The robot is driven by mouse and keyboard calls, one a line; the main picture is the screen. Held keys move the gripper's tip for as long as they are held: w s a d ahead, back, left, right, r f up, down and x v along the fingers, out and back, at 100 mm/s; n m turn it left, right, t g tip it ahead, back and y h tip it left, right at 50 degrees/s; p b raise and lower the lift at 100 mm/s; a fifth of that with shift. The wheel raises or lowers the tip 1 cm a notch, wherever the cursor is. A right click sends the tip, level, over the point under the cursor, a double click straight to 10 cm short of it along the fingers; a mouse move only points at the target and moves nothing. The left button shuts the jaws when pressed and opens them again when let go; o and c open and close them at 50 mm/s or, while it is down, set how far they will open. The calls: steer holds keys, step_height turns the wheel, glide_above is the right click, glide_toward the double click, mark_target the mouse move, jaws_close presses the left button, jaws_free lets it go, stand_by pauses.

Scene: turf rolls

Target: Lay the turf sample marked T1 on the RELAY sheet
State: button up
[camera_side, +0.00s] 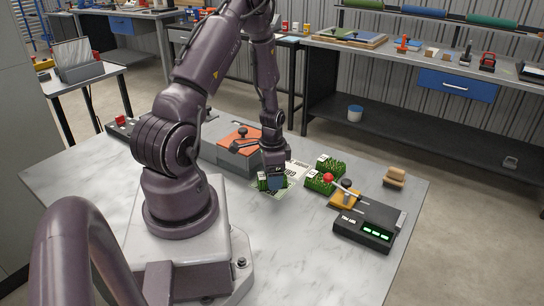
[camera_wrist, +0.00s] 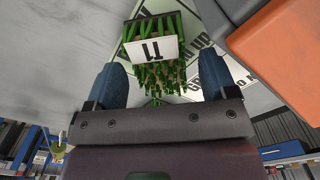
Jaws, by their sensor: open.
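The turf sample T1 (camera_wrist: 150,75) is a small green block of grass with a white label reading T1. In the wrist view it lies just ahead of and between my two blue fingertips, over a white sheet with green print (camera_wrist: 212,72). In the side view T1 (camera_side: 262,182) shows at the left of my gripper (camera_side: 275,186), low over the green-edged sheet (camera_side: 262,194). My gripper is open and points down. My gripper also shows in the wrist view (camera_wrist: 162,76). Which sheet is RELAY I cannot read.
A second white sheet (camera_side: 299,170) lies behind to the right. Two other labelled turf samples (camera_side: 331,164) (camera_side: 317,184) stand right of it. A grey box with an orange top (camera_side: 239,139) is close behind my gripper. A black control box (camera_side: 363,234) and wooden blocks (camera_side: 395,177) stand right.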

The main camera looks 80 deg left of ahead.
steer(key=w+d+r+t+y, duration=0.1)
steer(key=w+d+r, duration=0.15)
steer(key=r, duration=0.65)
steer(key=w+d+r, duration=0.2)
steer(key=d+r, duration=0.1)
steer(key=r, duration=0.7)
steer(key=s+d+r+t, duration=0.2)
steer(key=d+r, duration=0.5)
steer(key=d, duration=0.3)
steer(key=s+d+r+t+h, duration=0.1)
steer(key=s+d+r+t, duration=0.1)
steer(key=d+r, duration=0.5)
steer(key=shift+s+d+r+t, duration=0.3)
steer(key=shift+s+d, duration=0.4)
steer(key=shift+d, duration=0.8)
